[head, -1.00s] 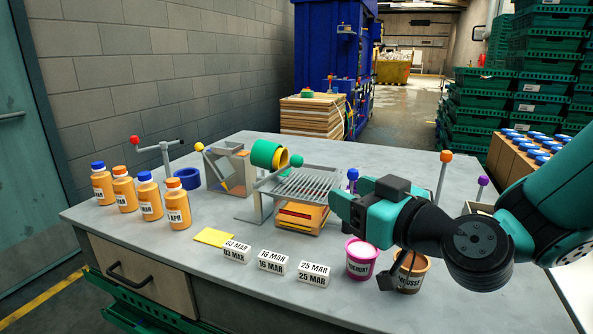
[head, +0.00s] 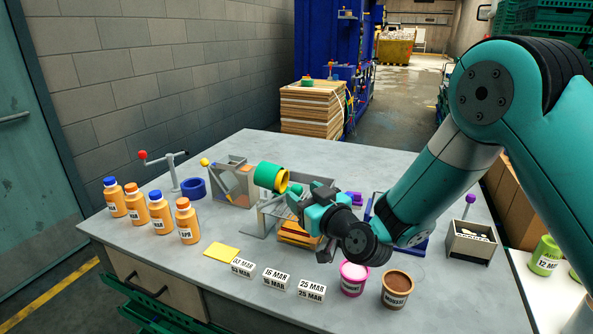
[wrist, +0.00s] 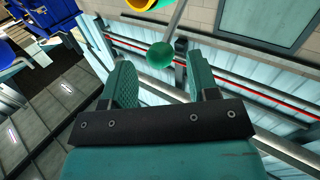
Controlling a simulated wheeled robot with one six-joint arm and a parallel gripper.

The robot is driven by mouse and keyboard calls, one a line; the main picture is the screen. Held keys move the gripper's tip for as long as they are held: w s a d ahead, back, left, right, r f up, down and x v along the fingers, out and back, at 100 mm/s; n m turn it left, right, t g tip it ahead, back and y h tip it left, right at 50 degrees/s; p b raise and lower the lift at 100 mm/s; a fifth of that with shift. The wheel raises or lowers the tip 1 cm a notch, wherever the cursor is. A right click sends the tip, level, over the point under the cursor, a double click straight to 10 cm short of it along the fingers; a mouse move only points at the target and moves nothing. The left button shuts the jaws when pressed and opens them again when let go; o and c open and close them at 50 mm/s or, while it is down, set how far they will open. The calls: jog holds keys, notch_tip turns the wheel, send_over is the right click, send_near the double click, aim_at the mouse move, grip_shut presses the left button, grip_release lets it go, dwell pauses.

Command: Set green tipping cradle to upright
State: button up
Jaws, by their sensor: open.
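The green tipping cradle (head: 268,176) is a green cylinder with a yellow inner rim, on a grey stand beside the slatted rack. It lies tipped on its side, mouth toward the right. Its lower edge shows at the top of the wrist view (wrist: 148,3). A green ball knob (wrist: 160,55), near the end of a grey rod, appears between and just beyond my fingertips. My gripper (head: 297,202) is open just right of the cradle, above the rack; its two green fingers (wrist: 160,78) stand apart with nothing between them. The knob is hidden in the head view.
Orange bottles (head: 134,213) stand at the left. A grey bin with a yellow-knobbed lever (head: 205,162) and a blue ring (head: 194,188) are left of the cradle. Date blocks (head: 276,279) and two tubs (head: 397,290) stand in front.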

aim_at(301, 190)
jog(key=shift+p+x, duration=0.95)
jog(key=shift+x, duration=0.85)
grip_shut()
jog(key=shift+w+r+p, duration=0.1)
jog(key=shift+r+p, duration=0.1)
jog(key=shift+p, duration=0.1)
